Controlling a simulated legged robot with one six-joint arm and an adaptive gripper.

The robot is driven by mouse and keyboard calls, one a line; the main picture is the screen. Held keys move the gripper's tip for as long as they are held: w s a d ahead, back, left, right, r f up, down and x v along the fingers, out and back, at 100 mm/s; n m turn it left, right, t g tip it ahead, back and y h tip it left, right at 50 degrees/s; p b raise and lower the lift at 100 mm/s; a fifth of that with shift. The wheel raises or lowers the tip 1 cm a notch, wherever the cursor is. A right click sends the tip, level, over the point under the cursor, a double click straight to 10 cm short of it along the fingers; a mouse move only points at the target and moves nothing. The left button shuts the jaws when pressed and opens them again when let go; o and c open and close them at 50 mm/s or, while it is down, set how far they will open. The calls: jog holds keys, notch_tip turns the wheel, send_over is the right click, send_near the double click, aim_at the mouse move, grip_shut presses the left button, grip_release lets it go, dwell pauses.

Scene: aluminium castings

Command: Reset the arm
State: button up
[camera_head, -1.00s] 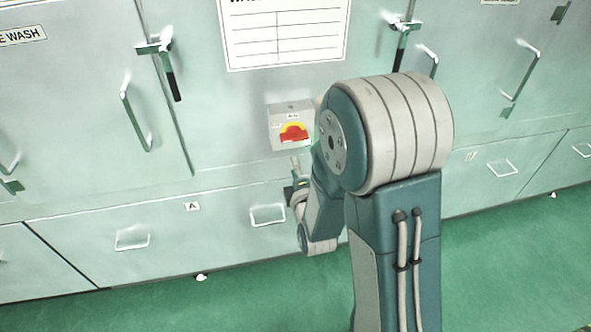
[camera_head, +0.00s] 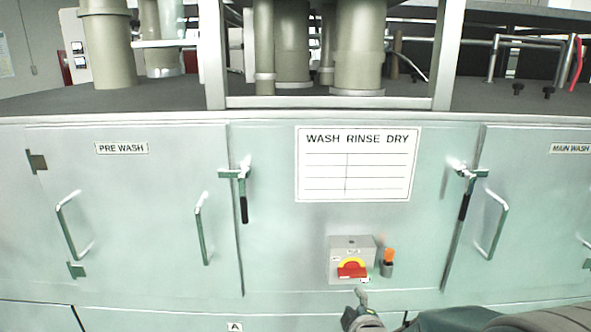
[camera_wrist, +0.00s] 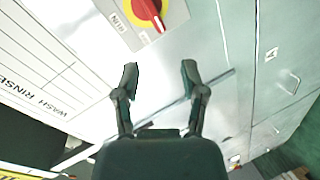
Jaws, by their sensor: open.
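My gripper (camera_head: 361,297) shows at the bottom of the head view, just below the grey switch box (camera_head: 337,262). In the wrist view my gripper (camera_wrist: 160,78) has its two dark fingers spread apart with nothing between them. The red rotary knob on a yellow plate (camera_head: 352,269) is on the front of the box. The knob also shows at the top of the wrist view (camera_wrist: 150,10), beyond the fingertips and apart from them. My arm enters the head view at the bottom right.
A small orange-topped fitting (camera_head: 388,257) is right of the box. The WASH RINSE DRY sign (camera_head: 356,190) is above it. Latches (camera_head: 242,190) and door handles (camera_head: 201,230) stick out from the cabinet front. Pipes (camera_head: 360,50) stand on top.

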jog(key=s+r+m+g, duration=0.3)
jog(key=s+m, duration=0.1)
jog(key=s, duration=0.4)
jog(key=s+d+r+m+g, duration=0.1)
jog(key=s+r+m+g, duration=0.2)
jog(key=s+m, duration=0.2)
jog(key=s+d+r+m+g, duration=0.1)
jog(key=s+r+m+g, duration=0.1)
jog(key=s, duration=0.8)
jog(key=shift+s+r+m+g, duration=0.4)
jog(key=shift+m+g, duration=0.2)
jog(key=shift+m, duration=0.6)
jog(key=shift+d, duration=0.2)
